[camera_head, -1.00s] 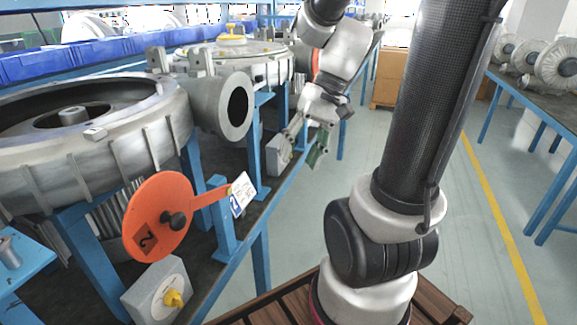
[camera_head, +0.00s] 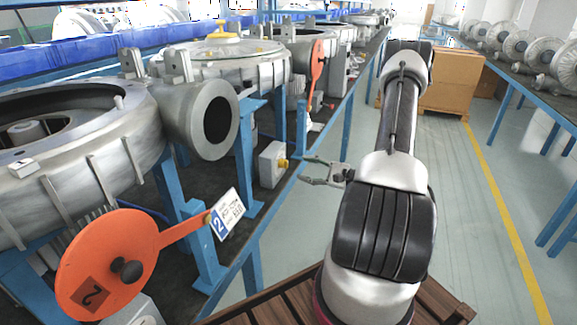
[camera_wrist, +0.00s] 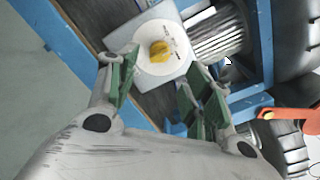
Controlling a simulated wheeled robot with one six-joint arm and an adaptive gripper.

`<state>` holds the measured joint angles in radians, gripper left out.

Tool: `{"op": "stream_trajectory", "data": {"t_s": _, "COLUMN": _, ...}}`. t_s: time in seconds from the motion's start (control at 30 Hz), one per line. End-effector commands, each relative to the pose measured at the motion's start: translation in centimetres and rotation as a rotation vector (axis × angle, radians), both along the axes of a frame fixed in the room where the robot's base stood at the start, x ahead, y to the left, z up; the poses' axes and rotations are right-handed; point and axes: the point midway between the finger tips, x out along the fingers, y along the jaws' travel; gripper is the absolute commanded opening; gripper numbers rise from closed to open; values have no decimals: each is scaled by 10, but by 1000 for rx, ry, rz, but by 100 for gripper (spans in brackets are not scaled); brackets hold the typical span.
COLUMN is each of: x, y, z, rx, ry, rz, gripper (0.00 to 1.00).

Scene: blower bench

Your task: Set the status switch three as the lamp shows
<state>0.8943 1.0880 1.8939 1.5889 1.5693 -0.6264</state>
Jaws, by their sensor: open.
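In the wrist view the yellow knob (camera_wrist: 158,51) sits on a round white dial (camera_wrist: 175,65) with small marks I cannot read. My gripper (camera_head: 302,171) is open, its fingers pointing left toward the box. In the wrist view my green-padded fingers (camera_wrist: 160,82) stand apart either side of the dial, with the knob beyond them. No contact is visible. I cannot make out a lit lamp.
An orange disc marked 2 (camera_head: 105,262) and a sign marked 2 (camera_head: 227,213) are at the near left. A farther orange disc (camera_head: 317,60) stands along the bench. Large grey blowers (camera_head: 225,75) and blue posts flank the box. The aisle floor (camera_head: 470,220) is clear.

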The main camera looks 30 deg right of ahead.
Motion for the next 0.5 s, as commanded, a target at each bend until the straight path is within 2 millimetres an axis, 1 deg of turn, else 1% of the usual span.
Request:
{"op": "stream_trajectory", "data": {"t_s": 0.3, "x": 40, "y": 33, "z": 0, "rx": 0, "ry": 1, "rz": 5, "gripper": 50}}
{"op": "stream_trajectory", "data": {"t_s": 0.4, "x": 49, "y": 40, "z": 0, "rx": 0, "ry": 1, "rz": 5, "gripper": 50}}
{"op": "stream_trajectory", "data": {"t_s": 0.5, "x": 54, "y": 44, "z": 0, "rx": -1, "ry": 1, "rz": 4, "gripper": 50}}
